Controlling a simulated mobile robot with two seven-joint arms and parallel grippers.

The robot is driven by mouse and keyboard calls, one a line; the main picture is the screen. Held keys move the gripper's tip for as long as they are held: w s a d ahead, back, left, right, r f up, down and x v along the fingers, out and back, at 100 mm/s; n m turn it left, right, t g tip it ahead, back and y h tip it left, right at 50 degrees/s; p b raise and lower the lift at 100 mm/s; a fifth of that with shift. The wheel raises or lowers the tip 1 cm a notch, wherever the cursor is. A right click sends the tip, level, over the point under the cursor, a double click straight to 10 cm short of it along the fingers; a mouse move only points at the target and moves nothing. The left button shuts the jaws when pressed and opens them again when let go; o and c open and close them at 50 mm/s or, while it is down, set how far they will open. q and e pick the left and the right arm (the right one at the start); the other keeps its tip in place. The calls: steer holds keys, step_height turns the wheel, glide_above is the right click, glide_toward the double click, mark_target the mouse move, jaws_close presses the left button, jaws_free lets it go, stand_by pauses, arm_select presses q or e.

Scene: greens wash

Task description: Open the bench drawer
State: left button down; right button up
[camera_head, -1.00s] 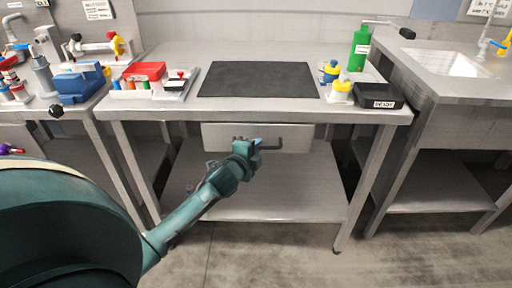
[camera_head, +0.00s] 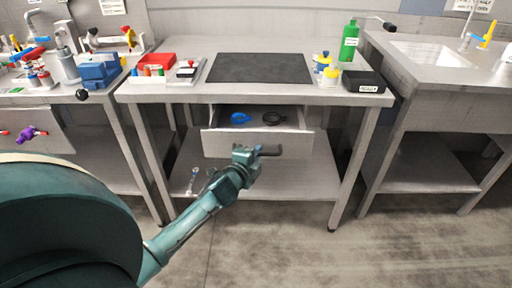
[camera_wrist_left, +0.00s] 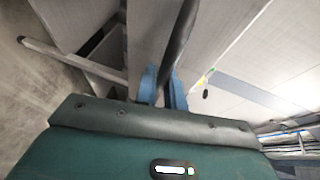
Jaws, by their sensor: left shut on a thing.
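The bench drawer (camera_head: 222,144) under the middle steel bench (camera_head: 180,95) stands partly pulled out. A blue item (camera_head: 240,118) and a dark ring-shaped item (camera_head: 274,118) lie inside it. The drawer has a dark bar handle (camera_head: 271,152) across its front. My left gripper (camera_head: 254,152) is shut on the handle at its left part. In the left wrist view the gripper's blue fingers (camera_wrist_left: 163,88) stand on both sides of the dark handle bar (camera_wrist_left: 178,42). My right gripper is in neither view.
A black mat (camera_head: 260,68) lies on the bench top. A red box (camera_head: 156,60) and a tray are at its left; a green bottle (camera_head: 349,42) and a black box (camera_head: 364,81) are at its right. A lower shelf (camera_head: 290,182) spans the bench legs. Floor in front is clear.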

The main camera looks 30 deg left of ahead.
arm_select(q)
steer(key=s+d+p, duration=0.1)
steer(key=s+d, duration=0.2)
steer(key=s, duration=0.2)
steer(key=shift+s+d, duration=0.2)
steer(key=shift+s, duration=0.15)
steer(key=c, duration=1.5)
jaws_free()
steer(key=v, duration=1.3)
steer(key=shift+p, duration=0.3)
steer(key=shift+s, duration=0.2)
